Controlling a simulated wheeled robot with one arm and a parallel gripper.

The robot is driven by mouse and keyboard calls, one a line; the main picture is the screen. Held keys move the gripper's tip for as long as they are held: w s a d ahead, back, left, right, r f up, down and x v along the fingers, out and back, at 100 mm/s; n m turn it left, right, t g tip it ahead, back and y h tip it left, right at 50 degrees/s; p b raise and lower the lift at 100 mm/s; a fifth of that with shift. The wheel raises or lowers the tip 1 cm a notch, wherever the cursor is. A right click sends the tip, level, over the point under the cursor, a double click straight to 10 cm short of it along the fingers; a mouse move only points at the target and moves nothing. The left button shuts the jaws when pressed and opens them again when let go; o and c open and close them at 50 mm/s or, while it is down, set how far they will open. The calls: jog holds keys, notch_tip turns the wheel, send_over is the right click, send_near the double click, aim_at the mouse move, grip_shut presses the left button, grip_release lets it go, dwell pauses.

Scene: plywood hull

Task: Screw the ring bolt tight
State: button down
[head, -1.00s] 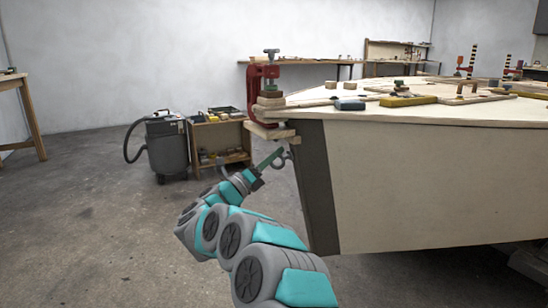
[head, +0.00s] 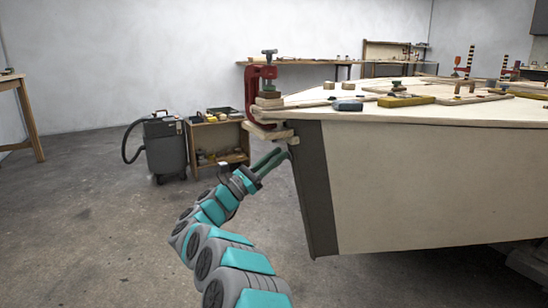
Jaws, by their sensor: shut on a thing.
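The ring bolt (head: 289,155) is at the dark edge strip at the hull's near left corner, just under the clamped wood blocks. Only a small grey part of it shows past my fingertips. My gripper (head: 282,154) reaches up from the lower left, and its green fingers are shut on the ring bolt. The fingers hide most of the ring, and I cannot tell how far the bolt sits in the hull.
A red clamp (head: 250,95) grips wood blocks (head: 270,131) at the hull's corner, close above my gripper. The plywood hull (head: 430,180) fills the right. A grey vacuum (head: 165,148) and a shelf (head: 220,143) stand behind. Floor at left is open.

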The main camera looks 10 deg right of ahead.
jog(key=shift+s+d+f+m+g, duration=0.2)
jog(key=shift+m+g, duration=0.75)
jog(key=shift+m, duration=1.35)
jog(key=shift+s+d+f+m+g, duration=0.2)
jog(key=shift+m+g, duration=0.8)
jog(key=shift+m, duration=1.3)
jog(key=shift+s+d+f+m+g, duration=0.2)
jog(key=shift+m+g, duration=0.75)
jog(key=shift+m, duration=1.35)
jog(key=shift+w+a+f+m+g, duration=0.15)
jog(key=shift+m+g, duration=0.25)
jog(key=shift+m, duration=0.6)
jog(key=shift+f+m, duration=0.2)
jog(key=shift+m, duration=0.5)
jog(key=shift+f+m+g+y, duration=0.2)
jog(key=shift+m+y, duration=0.1)
jog(key=shift+m, duration=0.55)
jog(key=shift+f+m+g+y, duration=0.1)
jog(key=shift+m+g+y, duration=0.15)
jog(key=shift+m, duration=0.6)
jog(key=shift+w+f+m+y, duration=0.15)
jog(key=shift+m+y, duration=0.2)
jog(key=shift+m, duration=0.7)
jog(key=shift+w+f+m+y, duration=0.1)
jog(key=shift+m+y, duration=0.2)
jog(key=shift+m, duration=0.75)
